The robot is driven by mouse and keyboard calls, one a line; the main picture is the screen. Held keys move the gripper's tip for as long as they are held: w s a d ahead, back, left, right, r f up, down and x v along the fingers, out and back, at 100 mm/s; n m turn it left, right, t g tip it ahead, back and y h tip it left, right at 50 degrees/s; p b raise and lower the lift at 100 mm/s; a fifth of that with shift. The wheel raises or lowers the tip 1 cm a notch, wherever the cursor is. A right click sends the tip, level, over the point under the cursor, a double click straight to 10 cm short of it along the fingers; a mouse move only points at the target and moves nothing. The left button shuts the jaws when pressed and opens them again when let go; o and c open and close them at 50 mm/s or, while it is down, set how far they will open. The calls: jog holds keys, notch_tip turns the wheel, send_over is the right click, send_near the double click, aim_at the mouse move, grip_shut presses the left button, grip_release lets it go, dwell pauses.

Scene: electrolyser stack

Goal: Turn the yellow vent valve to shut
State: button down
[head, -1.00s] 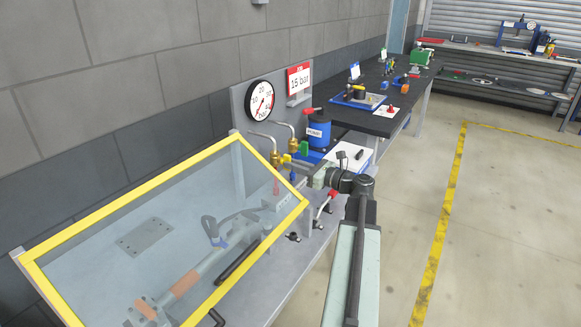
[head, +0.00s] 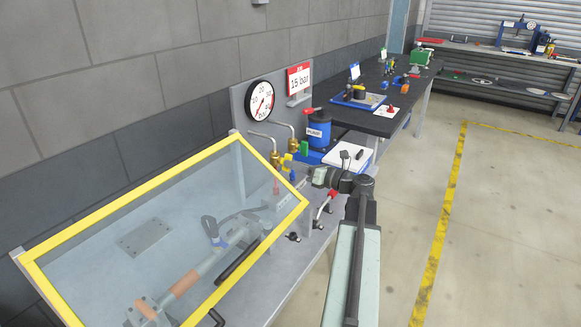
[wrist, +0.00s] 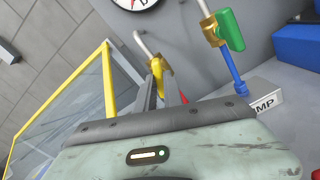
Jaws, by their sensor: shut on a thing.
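The yellow vent valve (head: 288,158) is on a brass fitting with a bent metal pipe, below the gauge, left of the green-handled valve (head: 304,147). In the wrist view its yellow handle (wrist: 163,68) runs down between my two fingers. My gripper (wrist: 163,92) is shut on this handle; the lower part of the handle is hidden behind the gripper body. In the head view my gripper (head: 301,172) reaches in from the right, and its fingers are small there. The exact angle of the handle is hard to tell.
A yellow-framed clear cover (head: 170,215) stands close on the left. The gauge (head: 260,101) hangs on the grey panel. The floor at right is clear.

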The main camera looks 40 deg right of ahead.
jog(key=m, duration=0.4)
jog(key=shift+a+m, duration=0.1)
jog(key=shift+m, duration=0.2)
jog(key=m, duration=0.4)
jog(key=shift+m, duration=0.3)
jog(key=c, duration=1.3)
grip_release()
